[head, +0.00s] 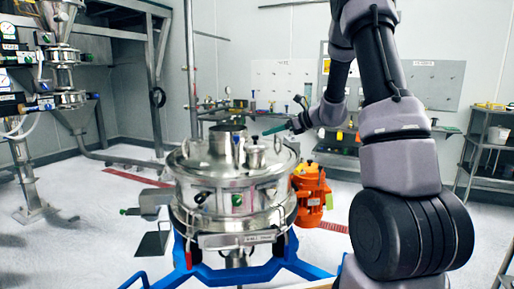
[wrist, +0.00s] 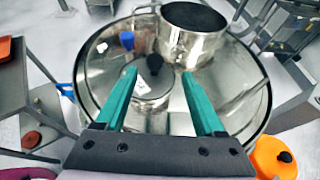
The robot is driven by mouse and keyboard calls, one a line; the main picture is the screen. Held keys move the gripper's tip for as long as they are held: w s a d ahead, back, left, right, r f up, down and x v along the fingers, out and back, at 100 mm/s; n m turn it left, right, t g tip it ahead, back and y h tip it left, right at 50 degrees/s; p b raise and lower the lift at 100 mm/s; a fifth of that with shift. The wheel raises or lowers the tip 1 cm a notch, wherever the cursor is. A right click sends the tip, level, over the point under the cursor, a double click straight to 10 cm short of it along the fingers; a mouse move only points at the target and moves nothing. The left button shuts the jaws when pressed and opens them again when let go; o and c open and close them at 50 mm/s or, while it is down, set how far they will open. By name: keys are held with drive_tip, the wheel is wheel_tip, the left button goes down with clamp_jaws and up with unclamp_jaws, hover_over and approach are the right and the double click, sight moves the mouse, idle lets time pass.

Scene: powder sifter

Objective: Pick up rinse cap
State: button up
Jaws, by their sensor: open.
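A steel cap with a black knob, which looks like the rinse cap (head: 256,154), sits on top of the round steel sifter (head: 228,180), just right of its open-topped steel cylinder (head: 226,147). In the wrist view the rinse cap (wrist: 153,90) shows between my two green fingers, its black knob standing up near the fingertips. My gripper (wrist: 158,73) is open and empty, above the cap. I cannot tell how far above. In the head view my gripper (head: 268,130) shows side-on above the cap, with a gap between.
The sifter stands on a blue frame (head: 208,272). An orange motor (head: 311,190) is at its right side. The steel cylinder (wrist: 190,40) rises close beyond the cap. Shelving (head: 485,150) and a bench stand farther back, with open floor at left.

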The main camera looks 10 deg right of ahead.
sight(258, 136)
drive_tip(key=x, duration=0.3)
drive_tip(key=shift+a, duration=0.1)
drive_tip(key=x, duration=0.4)
drive_tip(key=shift+s+a+f, duration=0.2)
drive_tip(key=shift+s+a, duration=0.1)
drive_tip(key=shift+w+a+f, duration=0.2)
drive_tip(key=shift+w+a, duration=0.1)
drive_tip(key=shift+w, duration=0.05)
clamp_jaws()
